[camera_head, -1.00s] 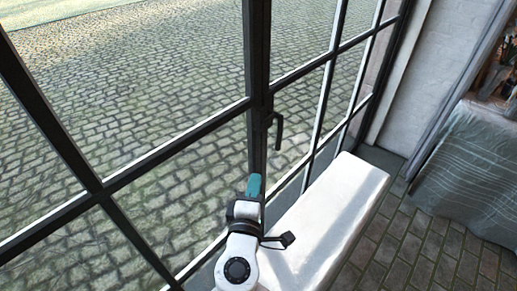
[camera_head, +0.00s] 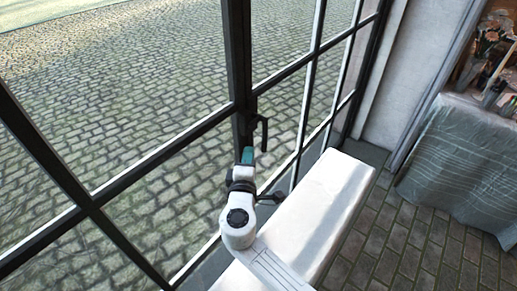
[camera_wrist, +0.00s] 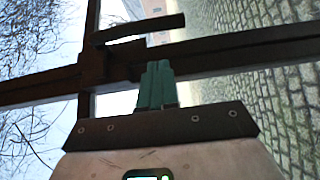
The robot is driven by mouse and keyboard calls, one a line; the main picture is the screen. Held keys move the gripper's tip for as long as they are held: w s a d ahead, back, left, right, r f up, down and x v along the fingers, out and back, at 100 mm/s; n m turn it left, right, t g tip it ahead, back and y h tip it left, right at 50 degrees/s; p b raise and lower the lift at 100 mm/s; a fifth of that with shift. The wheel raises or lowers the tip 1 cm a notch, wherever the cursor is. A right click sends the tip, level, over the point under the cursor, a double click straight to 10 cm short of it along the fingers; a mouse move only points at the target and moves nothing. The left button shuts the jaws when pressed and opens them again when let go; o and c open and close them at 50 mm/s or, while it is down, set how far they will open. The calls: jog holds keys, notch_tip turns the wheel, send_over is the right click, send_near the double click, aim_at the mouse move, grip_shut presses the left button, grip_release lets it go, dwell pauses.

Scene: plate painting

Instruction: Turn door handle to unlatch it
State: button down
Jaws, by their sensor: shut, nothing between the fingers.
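The dark door handle (camera_head: 264,131) sits on the upright bar of the black-framed glass door (camera_head: 237,60), and its lever hangs down in the head view. In the wrist view the handle (camera_wrist: 140,29) runs across the top, just beyond the fingertips. My gripper (camera_head: 247,156) has teal fingers and is just below the handle, close to the frame. In the wrist view the fingers of my gripper (camera_wrist: 157,68) are together with nothing between them. Whether they touch the handle or the bar behind it I cannot tell.
A white bench-like ledge (camera_head: 325,195) runs along the glass under my arm. A cloth-covered table (camera_head: 460,160) with items on it stands at the right. Brick floor (camera_head: 400,245) lies between them. Cobblestones (camera_head: 130,80) show outside the glass.

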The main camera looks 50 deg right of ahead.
jog(key=shift+s+d+f+p, duration=0.1)
jog(key=shift+s+d+p, duration=0.1)
jog(key=shift+d, duration=0.65)
jog(key=shift+s+d+p, duration=0.1)
jog(key=shift+s+d, duration=0.1)
jog(key=shift+d, duration=0.6)
jog(key=shift+d+f+b, duration=0.1)
jog(key=shift+f+b, duration=0.05)
jog(key=shift+b, duration=0.4)
jog(key=b, duration=0.2)
jog(key=shift+d+n+b, duration=0.2)
jog(key=shift+n+b, duration=0.1)
jog(key=shift+f+h, duration=0.1)
jog(key=shift+h, duration=0.2)
